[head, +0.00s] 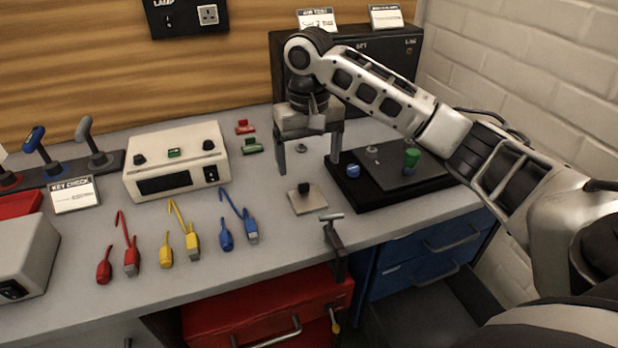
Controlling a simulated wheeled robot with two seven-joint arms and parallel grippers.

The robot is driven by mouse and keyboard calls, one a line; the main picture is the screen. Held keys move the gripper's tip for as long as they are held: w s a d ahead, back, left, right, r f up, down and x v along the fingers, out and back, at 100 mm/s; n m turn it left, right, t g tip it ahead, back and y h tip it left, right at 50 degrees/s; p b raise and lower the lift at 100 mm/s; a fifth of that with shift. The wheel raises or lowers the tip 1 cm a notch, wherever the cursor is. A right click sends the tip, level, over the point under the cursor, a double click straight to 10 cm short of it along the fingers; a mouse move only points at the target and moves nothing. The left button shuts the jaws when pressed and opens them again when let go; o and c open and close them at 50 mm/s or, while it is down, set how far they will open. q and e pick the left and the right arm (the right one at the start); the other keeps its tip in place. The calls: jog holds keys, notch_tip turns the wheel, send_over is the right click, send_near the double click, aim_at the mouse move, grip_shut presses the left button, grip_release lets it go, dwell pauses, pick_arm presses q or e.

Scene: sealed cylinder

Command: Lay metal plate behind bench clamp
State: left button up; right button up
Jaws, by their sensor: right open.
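A small square light metal plate (309,203) with a black knob (304,188) on it lies flat on the bench. It is just behind and slightly left of the bench clamp (334,240), which is fixed at the bench's front edge with its bar on top. My right gripper (308,166) is open and empty, its fingers pointing down above and behind the plate, apart from it. A small grey piece (301,148) shows between the fingers, on the bench. My left gripper is not in view.
A black tray (370,203) with a grey panel, a blue knob (353,171) and a green cylinder (411,157) is right of the gripper. Red, yellow and blue leads (185,235) lie left. A white power box (177,162) stands behind them. A black case (400,58) stands at the back.

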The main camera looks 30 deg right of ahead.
jog(key=shift+r, duration=1.35)
